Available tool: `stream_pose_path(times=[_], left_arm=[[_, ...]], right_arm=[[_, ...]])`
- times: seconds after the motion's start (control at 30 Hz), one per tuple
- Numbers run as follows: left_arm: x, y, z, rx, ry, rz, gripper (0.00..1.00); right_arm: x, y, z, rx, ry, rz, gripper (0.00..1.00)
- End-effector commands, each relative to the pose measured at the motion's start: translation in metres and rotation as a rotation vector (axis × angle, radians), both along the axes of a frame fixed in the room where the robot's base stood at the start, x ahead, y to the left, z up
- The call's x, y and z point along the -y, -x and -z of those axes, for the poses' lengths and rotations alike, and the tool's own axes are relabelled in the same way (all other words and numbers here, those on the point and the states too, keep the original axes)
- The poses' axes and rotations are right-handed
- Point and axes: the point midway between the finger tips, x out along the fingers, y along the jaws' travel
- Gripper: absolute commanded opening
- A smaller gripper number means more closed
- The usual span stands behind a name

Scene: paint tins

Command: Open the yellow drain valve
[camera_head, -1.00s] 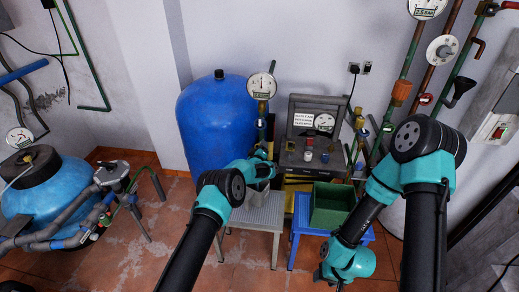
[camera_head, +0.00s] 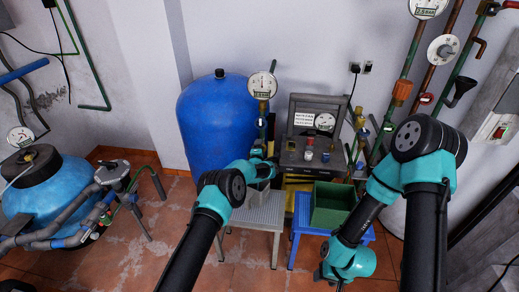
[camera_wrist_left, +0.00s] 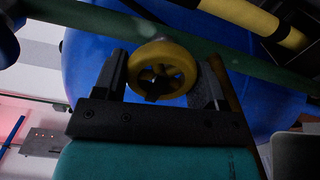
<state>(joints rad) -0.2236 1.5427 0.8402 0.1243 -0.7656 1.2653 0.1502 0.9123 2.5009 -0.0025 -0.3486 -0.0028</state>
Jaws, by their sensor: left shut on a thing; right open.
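The yellow valve handwheel (camera_wrist_left: 175,66) sits between the two fingers of my left gripper (camera_wrist_left: 163,80) in the left wrist view. The fingers are shut on it, one on each side of the rim. In the head view my left gripper (camera_head: 268,163) is at the pipework in front of the blue tank, and the arm and wrist largely hide the handwheel. My right gripper (camera_head: 323,272) is low at the right, by the blue stool, far from the valve. It is open, though its fingers are hard to make out.
A large blue tank (camera_head: 214,125) stands behind the pipework. A grey control box with a gauge (camera_head: 324,122) is just right of my left gripper. A green bin (camera_head: 332,207) stands on a blue stool (camera_head: 303,229). A grey stool (camera_head: 257,215) is below my left wrist.

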Motion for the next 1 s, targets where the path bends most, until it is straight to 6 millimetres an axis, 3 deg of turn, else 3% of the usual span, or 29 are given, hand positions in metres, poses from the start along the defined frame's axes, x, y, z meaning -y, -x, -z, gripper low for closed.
stream_pose_path(times=[0.67,0.7,0.93,1.0], left_arm=[[0.0000,-0.0001,0.0002,-0.013,0.086,0.000,0.41],[0.0000,-0.0001,0.0002,-0.013,0.086,0.000,0.68],[0.0002,-0.0001,0.0003,-0.013,0.085,0.000,0.90],[0.0002,-0.0001,0.0003,-0.012,0.084,0.000,0.90]], right_arm=[[0.0000,0.0000,0.0000,0.000,0.000,0.000,0.51],[0.0000,0.0000,0.0000,0.000,0.000,0.000,0.51],[0.0000,0.0000,0.0000,0.000,0.000,0.000,0.51],[0.0000,0.0000,0.0000,0.000,0.000,0.000,0.51]])
